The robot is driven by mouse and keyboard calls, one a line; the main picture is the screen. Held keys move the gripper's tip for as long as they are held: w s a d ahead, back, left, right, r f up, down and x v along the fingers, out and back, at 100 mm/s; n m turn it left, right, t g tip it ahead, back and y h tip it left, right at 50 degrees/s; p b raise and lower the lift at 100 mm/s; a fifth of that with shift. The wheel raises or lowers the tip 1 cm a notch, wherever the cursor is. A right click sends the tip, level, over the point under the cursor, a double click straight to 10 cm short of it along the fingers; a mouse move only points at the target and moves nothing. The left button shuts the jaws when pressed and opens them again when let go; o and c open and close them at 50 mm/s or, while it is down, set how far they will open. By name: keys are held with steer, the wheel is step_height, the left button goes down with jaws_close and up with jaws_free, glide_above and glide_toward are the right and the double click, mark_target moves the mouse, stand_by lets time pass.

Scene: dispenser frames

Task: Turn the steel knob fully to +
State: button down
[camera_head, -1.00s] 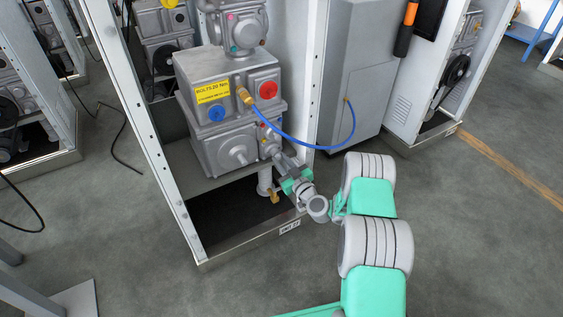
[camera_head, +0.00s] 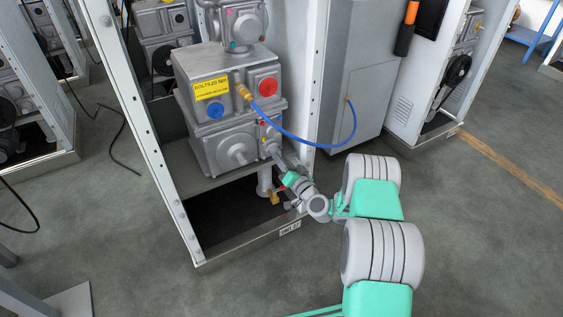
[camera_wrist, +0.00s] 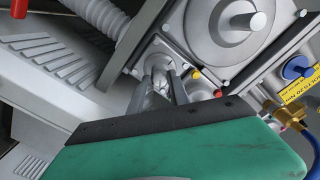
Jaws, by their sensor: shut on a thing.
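The steel knob (camera_wrist: 160,65) sits on a square grey plate of the dispenser in the wrist view, partly hidden by the jaws. My gripper (camera_wrist: 163,80) is shut on it, one finger on each side. In the head view my gripper (camera_head: 277,157) reaches to the lower right front of the grey dispenser housing (camera_head: 217,75). The knob is hidden there behind my fingers. The + marking cannot be made out in either view.
A blue hose (camera_head: 300,143) loops from a brass fitting (camera_head: 243,93) just above my gripper. A red round cap (camera_head: 268,87) and a blue one (camera_head: 215,111) are on the housing. A white cabinet post (camera_head: 313,90) stands close on the right. A brass valve (camera_head: 274,197) is below.

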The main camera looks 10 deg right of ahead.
steer(key=m+p, duration=0.1)
steer(key=m, duration=1.7)
steer(key=shift+m, duration=0.3)
stand_by(0.3)
steer(key=c, duration=1.2)
jaws_free()
steer(key=shift+c, duration=0.2)
